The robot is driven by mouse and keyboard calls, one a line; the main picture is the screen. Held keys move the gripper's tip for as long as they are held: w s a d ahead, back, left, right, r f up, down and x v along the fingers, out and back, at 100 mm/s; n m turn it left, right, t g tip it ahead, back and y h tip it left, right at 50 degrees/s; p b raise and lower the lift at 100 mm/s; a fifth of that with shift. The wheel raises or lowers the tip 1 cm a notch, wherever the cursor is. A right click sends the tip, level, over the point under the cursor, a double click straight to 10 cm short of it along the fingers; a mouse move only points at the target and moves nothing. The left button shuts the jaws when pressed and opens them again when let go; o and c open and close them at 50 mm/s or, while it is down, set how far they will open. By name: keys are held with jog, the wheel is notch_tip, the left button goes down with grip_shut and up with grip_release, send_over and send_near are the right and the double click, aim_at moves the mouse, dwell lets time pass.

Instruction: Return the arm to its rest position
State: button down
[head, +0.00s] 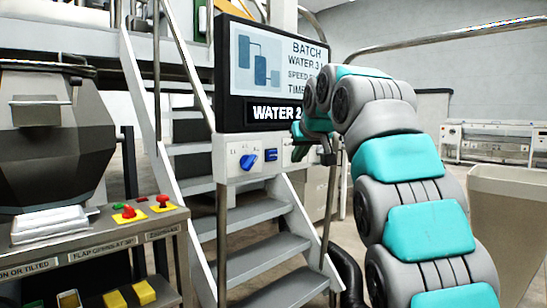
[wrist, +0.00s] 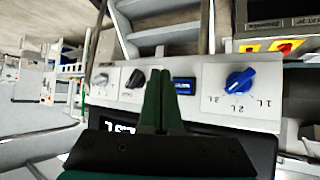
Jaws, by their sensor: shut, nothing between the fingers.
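My arm (head: 415,180), teal and grey, rises from the lower right of the head view and bends over toward the control panel (head: 228,171). My gripper (head: 328,158) is at the right end of that panel and hides part of it. In the wrist view the two dark green fingers of my gripper (wrist: 162,74) are together with nothing between them. They point at the panel, which appears upside down there, between a black knob (wrist: 135,78) and a blue switch (wrist: 184,86). I cannot tell whether the fingertips touch the panel.
A blue knob (head: 248,160) is on the panel, below a display screen (head: 270,70). Metal stairs (head: 255,240) stand behind it. A console with red buttons (head: 162,201) and a grey machine (head: 50,140) are at the left. A beige bin (head: 505,225) stands right of my arm.

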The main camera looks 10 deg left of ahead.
jog(key=s+d+f+m+g+h, duration=0.1)
jog(key=s+d+f+g, duration=0.2)
jog(key=s+d+f, duration=0.5)
jog(key=s+d+f+m+g+h, duration=0.1)
jog(key=s+d+f+m+g, duration=0.15)
jog(key=s+f, duration=0.95)
jog(key=s+d+f+m+g+h, duration=0.1)
jog(key=s+d+f+g, duration=0.2)
jog(key=s+d+f, duration=0.5)
jog(key=s+f+g, duration=0.1)
jog(key=s+f, duration=0.6)
jog(key=s, duration=0.4)
jog(key=s+f+g, duration=0.2)
jog(key=s+f, duration=0.5)
jog(key=s, duration=0.4)
jog(key=shift+s+d+h, duration=0.15)
jog(key=shift+d+h, duration=0.2)
jog(key=shift+h, duration=0.05)
